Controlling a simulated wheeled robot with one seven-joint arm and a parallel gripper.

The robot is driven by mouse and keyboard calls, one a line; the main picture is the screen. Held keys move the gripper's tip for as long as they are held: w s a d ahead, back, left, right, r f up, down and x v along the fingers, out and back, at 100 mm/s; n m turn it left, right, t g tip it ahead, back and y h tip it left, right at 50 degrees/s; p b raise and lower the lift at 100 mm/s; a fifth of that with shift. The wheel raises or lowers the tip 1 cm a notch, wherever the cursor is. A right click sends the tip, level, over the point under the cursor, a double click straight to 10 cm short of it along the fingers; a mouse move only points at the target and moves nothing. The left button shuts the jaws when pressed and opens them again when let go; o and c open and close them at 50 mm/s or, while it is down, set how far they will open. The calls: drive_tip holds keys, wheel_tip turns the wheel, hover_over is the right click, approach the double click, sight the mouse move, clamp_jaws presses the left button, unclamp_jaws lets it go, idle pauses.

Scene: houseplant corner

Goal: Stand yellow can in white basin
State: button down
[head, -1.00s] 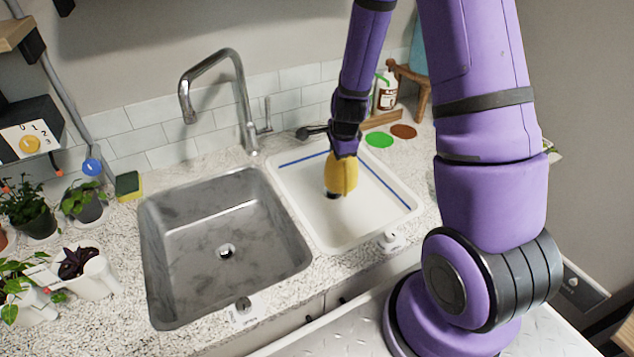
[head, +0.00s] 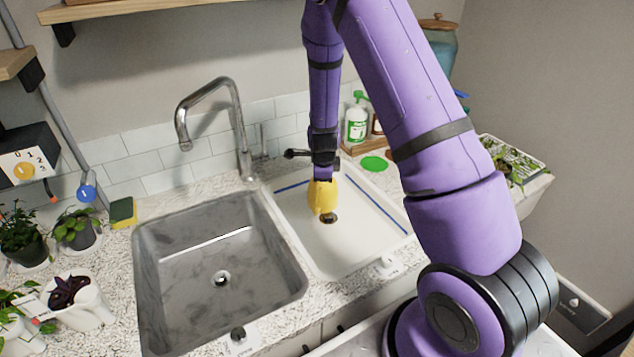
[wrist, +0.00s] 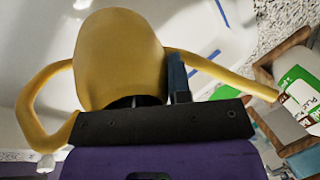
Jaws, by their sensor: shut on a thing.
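The yellow can (head: 323,196) is in my gripper (head: 322,178), over the white basin (head: 356,244) to the right of the steel sink. In the wrist view the can (wrist: 120,58) fills the upper middle, with a curved handle on one side and a spout on the other. My gripper (wrist: 150,98) is shut on it, with one dark finger showing against its side. In the head view the can looks close to the basin floor, near the dark drain (head: 329,218). I cannot tell whether it touches the floor.
The steel sink (head: 219,277) and its faucet (head: 240,130) are to the left. A white-and-green bottle (head: 356,122) stands in a wooden holder behind the basin, near a green disc (head: 374,163). Potted plants (head: 76,230) and a sponge (head: 122,212) are at the left.

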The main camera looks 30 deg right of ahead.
drive_tip(key=shift+w+a+f, duration=0.15)
drive_tip(key=shift+w+f, duration=1.6)
drive_tip(key=shift+f, duration=0.2)
drive_tip(key=c, duration=1.1)
unclamp_jaws()
drive_tip(key=shift+o, duration=0.2)
